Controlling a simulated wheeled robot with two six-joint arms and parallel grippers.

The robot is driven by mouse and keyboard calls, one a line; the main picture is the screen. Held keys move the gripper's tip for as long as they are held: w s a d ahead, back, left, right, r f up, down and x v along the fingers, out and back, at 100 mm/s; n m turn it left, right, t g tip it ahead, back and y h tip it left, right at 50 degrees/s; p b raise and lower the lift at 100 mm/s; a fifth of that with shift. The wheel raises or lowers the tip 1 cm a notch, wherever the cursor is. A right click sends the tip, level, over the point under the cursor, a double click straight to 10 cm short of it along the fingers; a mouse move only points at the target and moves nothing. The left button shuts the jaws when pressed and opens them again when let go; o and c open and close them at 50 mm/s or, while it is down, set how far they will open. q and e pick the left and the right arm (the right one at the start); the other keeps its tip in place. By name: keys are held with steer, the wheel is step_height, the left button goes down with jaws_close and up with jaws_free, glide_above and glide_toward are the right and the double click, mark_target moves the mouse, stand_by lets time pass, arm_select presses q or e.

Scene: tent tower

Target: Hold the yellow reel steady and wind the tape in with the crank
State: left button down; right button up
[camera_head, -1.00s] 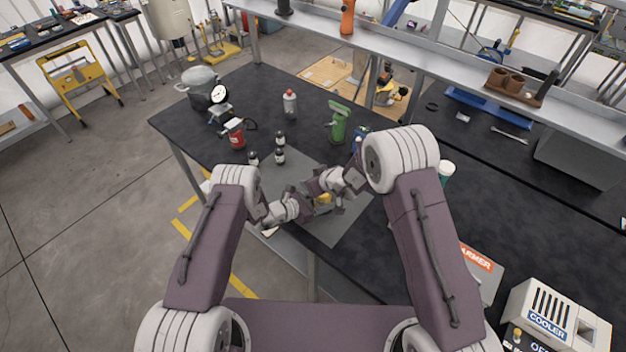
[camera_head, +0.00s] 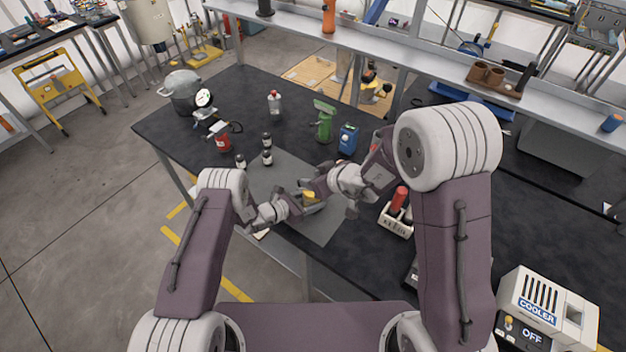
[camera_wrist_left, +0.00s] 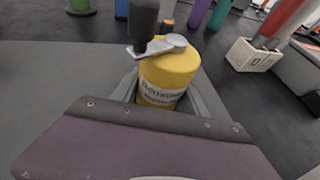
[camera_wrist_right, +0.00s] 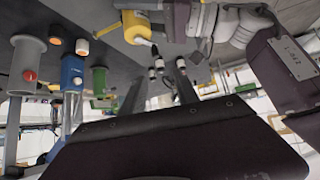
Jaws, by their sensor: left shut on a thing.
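The yellow reel (camera_wrist_left: 170,72) stands upright on the grey mat with a dark-lettered label on its side. My left gripper (camera_head: 296,204) is shut around it, with a finger on either side in the left wrist view. The crank (camera_wrist_left: 162,46) lies across the reel's top, a grey arm with an upright black knob. In the head view the reel (camera_head: 310,196) shows small between the two hands. My right gripper (camera_wrist_right: 160,78) is open and empty, beside the reel and apart from the crank.
Black bottles (camera_head: 266,148), a green tool (camera_head: 324,120) and a blue canister (camera_head: 347,139) stand behind the mat (camera_head: 322,226). A white holder (camera_head: 396,222) with a red cylinder sits to the right. A cooler box (camera_head: 548,305) is at the right front.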

steer(key=w+a+r+n+y, duration=0.1)
steer(key=a+r+n+y, duration=0.3)
steer(key=a+r+n, duration=0.15)
steer(key=w+d+f+g+y, duration=0.1)
steer(key=d+f+g+y, duration=0.15)
steer(key=d+f, duration=0.8)
steer(key=x, duration=1.1)
steer(key=shift+w+a, duration=0.15)
steer(key=shift+w, duration=0.35)
jaws_close()
